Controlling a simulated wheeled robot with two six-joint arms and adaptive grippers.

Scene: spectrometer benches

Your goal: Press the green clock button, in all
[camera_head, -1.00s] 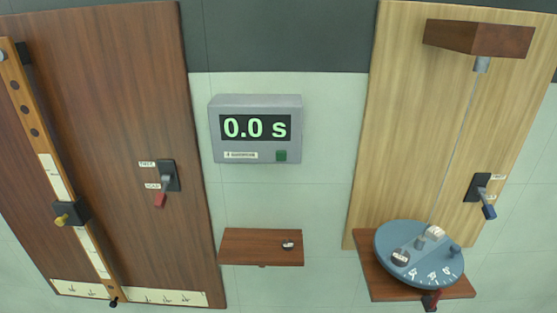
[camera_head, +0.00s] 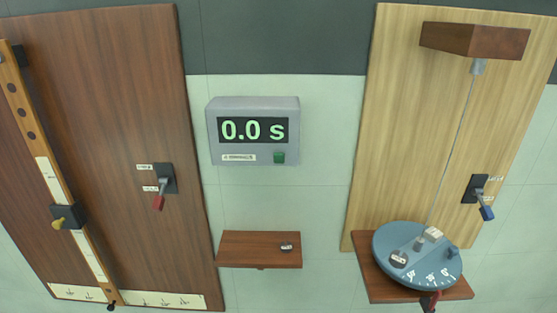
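The clock (camera_head: 253,131) is a grey box on the pale wall between two wooden boards. Its dark display (camera_head: 254,130) reads "0.0 s" in green. Nothing covers the button. Neither of my grippers shows in the view.
The left dark board (camera_head: 110,80) carries a red-handled lever (camera_head: 159,201).

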